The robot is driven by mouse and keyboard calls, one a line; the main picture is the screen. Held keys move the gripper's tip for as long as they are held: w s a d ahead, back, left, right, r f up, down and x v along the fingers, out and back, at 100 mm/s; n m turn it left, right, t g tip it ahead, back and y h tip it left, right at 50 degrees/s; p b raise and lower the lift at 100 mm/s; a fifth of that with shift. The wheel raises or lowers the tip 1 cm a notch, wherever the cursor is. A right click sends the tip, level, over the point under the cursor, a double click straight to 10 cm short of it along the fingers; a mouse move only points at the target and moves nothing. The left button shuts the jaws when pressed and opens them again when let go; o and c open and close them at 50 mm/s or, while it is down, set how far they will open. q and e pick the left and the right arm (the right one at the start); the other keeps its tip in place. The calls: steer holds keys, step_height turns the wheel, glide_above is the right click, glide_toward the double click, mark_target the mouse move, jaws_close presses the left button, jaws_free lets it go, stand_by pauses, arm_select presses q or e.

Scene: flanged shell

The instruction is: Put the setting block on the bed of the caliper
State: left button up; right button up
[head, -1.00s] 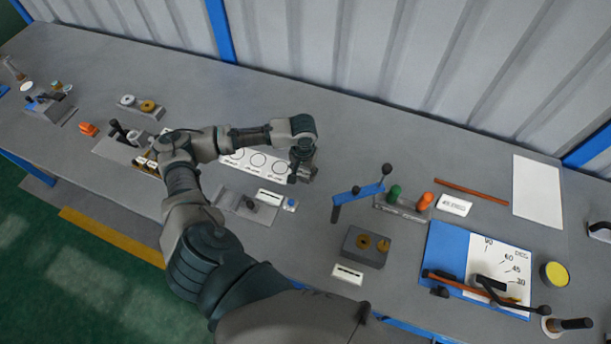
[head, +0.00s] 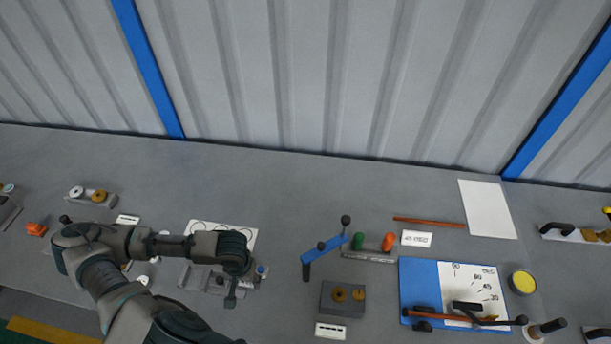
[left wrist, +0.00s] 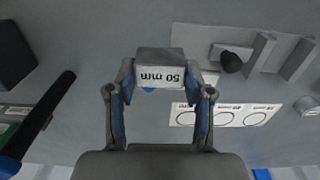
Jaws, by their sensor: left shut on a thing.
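My left gripper (left wrist: 160,85) is shut on the setting block (left wrist: 160,70), a grey block with a white face marked "50 mm". In the head view the left gripper (head: 231,296) points down beside the right end of the caliper; the block is not clear there. The caliper (head: 198,279) is a grey plate with raised jaws. In the left wrist view the caliper (left wrist: 262,58) lies right of the block, with upright grey jaws and a dark round knob. The block appears apart from it. My right gripper is not in view.
A white card with circles (head: 212,228) lies behind the caliper.

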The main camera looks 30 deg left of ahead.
arm_select(q)
steer(key=w, duration=0.2)
steer(key=w+d, duration=0.1)
steer(key=w, duration=0.3)
steer(key=shift+w+d, duration=0.2)
steer(key=shift+d, duration=0.1)
steer(key=w+d+r+m, duration=0.1)
steer(key=w+d+r, duration=0.2)
steer(key=w+d, duration=0.2)
steer(key=w+d+r+m, duration=0.2)
steer(key=w+d+r, duration=0.2)
steer(key=w, duration=0.7)
steer(key=shift+w+d+r+m, duration=0.25)
steer(key=shift+d+r+m, duration=0.05)
steer(key=shift+d, duration=0.2)
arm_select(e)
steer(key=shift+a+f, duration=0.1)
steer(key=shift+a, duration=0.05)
arm_select(q)
steer(key=shift+a, duration=0.1)
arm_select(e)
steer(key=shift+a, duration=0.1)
